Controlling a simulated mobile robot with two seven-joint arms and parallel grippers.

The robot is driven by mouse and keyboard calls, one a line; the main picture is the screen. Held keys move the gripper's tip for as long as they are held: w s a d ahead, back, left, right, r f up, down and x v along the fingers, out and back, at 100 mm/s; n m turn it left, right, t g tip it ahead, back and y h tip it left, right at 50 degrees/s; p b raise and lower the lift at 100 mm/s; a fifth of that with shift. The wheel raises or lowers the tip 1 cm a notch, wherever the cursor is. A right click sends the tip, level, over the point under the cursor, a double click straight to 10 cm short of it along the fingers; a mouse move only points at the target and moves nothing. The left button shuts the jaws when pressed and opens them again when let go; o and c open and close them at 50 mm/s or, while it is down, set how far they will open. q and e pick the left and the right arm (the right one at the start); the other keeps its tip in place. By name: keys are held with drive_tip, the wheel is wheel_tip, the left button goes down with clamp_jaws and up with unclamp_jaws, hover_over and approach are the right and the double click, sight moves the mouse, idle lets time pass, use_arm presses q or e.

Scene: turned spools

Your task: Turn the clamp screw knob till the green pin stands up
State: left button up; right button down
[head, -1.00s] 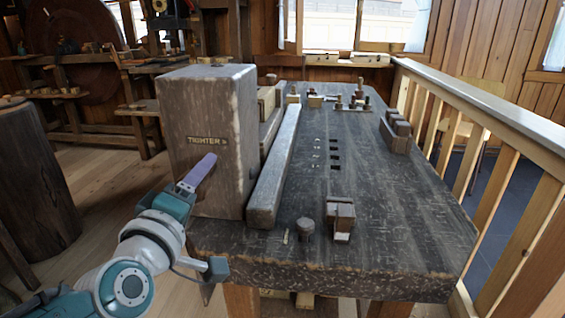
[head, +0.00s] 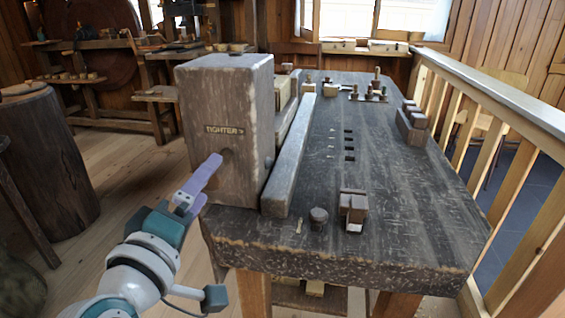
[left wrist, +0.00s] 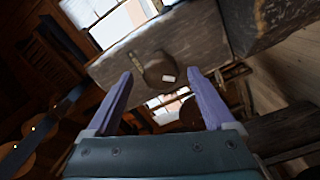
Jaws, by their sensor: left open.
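A round brown knob (head: 228,157) shows below the label, partly hidden by my fingers. My left gripper (head: 211,168) is just in front of it, with its purple fingers pointing at that face. In the left wrist view the knob (left wrist: 160,68) has a pale mark and appears between the two spread, open fingers of my left gripper (left wrist: 160,76), apparently not gripped. I cannot make out a green pin. My right gripper is out of view.
The dark workbench (head: 385,205) extends right of the block, with a long wooden bar (head: 288,155) beside it. A round peg (head: 318,217) and a small block (head: 353,207) stand near its front edge. A railing (head: 500,100) runs along the right. A stump (head: 45,160) stands left.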

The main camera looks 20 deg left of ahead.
use_arm(q)
drive_tip(key=v, duration=0.4)
drive_tip(key=shift+s, duration=0.1)
idle(0.8)
drive_tip(key=w+a+n+b, duration=0.1)
drive_tip(key=w+n+b, duration=0.2)
drive_tip(key=n, duration=0.5)
drive_tip(key=w+n+b, duration=0.3)
drive_tip(key=w+n, duration=0.1)
drive_tip(key=n, duration=0.4)
drive_tip(key=w+a+n+b, duration=0.1)
drive_tip(key=w+n+b, duration=0.2)
drive_tip(key=n, duration=0.4)
drive_tip(key=shift+w+a+f+n+b, duration=0.15)
drive_tip(key=shift+w+a+n+b, duration=0.25)
drive_tip(key=shift+w, duration=0.1)
